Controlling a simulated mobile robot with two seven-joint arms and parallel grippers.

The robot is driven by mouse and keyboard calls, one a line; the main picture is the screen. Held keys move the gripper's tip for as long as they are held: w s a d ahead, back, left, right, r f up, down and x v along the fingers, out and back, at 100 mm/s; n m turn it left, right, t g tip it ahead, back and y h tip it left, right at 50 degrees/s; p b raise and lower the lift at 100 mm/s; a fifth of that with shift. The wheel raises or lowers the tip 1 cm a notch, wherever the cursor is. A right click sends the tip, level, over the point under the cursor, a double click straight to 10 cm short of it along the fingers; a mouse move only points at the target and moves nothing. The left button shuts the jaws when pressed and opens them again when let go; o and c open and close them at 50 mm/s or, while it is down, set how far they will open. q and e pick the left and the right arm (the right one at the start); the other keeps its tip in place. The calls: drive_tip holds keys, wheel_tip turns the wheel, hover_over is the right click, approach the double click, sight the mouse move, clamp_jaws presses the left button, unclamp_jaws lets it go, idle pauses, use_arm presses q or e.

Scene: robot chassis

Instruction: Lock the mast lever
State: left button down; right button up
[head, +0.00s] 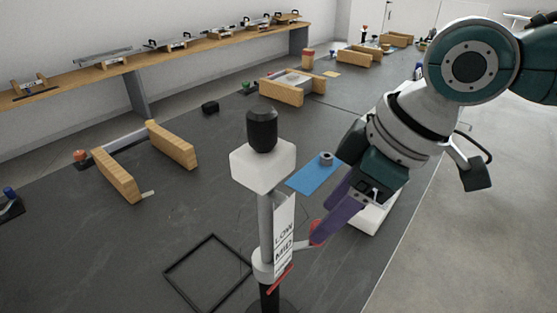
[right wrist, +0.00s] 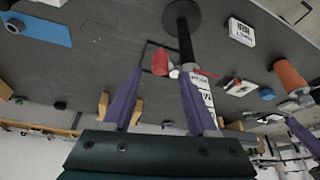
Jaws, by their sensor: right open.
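The mast (head: 265,215) stands upright with a white block and a black knob on top and a LOW/MID label on its side. Its lever has a red tip (head: 316,232) and sticks out to the right from a white collar (head: 264,265) low on the post. My right gripper (head: 322,222) is open, its purple fingers at the red tip. In the right wrist view the red tip (right wrist: 160,62) shows between and just beyond the fingertips (right wrist: 160,74); I cannot tell whether they touch. A purple finger-like piece (right wrist: 303,134) at the right edge may be my left gripper.
A blue plate (head: 314,178) lies behind the mast. A black square frame (head: 208,272) is on the dark table at its left. Wooden blocks (head: 117,175) stand further left and back. A wooden shelf (head: 130,63) with fixtures runs along the wall. The table's right edge is close to my arm.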

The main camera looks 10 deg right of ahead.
drive_tip(key=shift+x, duration=1.95)
clamp_jaws()
